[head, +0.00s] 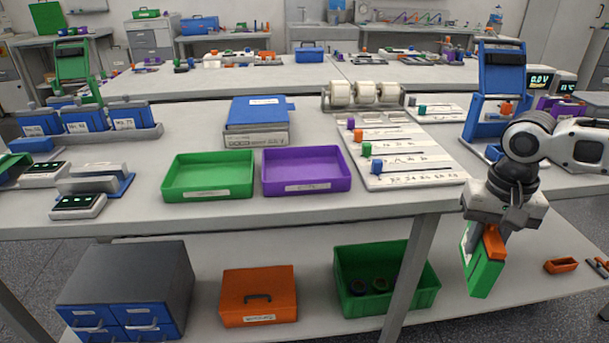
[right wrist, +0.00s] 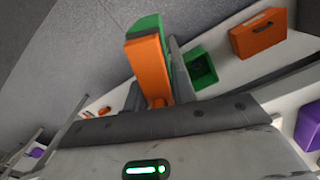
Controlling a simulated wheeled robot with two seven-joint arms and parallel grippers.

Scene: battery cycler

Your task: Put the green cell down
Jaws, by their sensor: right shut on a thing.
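The green cell (head: 483,270) is a flat green block with an orange part (head: 493,243) at its upper end. My right gripper (head: 500,222) is shut on it and holds it tilted, hanging in front of the table's right front edge. In the right wrist view the orange part (right wrist: 148,68) is between the fingers and hides most of the green body (right wrist: 146,25). My left gripper is not in view.
A green tray (head: 208,194) and a purple tray (head: 306,187) stand empty on the table (head: 120,218). A white labelled board (head: 405,180) lies right of them. A blue stand (head: 488,125) is behind my right arm. The lower shelf holds an orange box (head: 258,306) and a green crate (head: 386,309).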

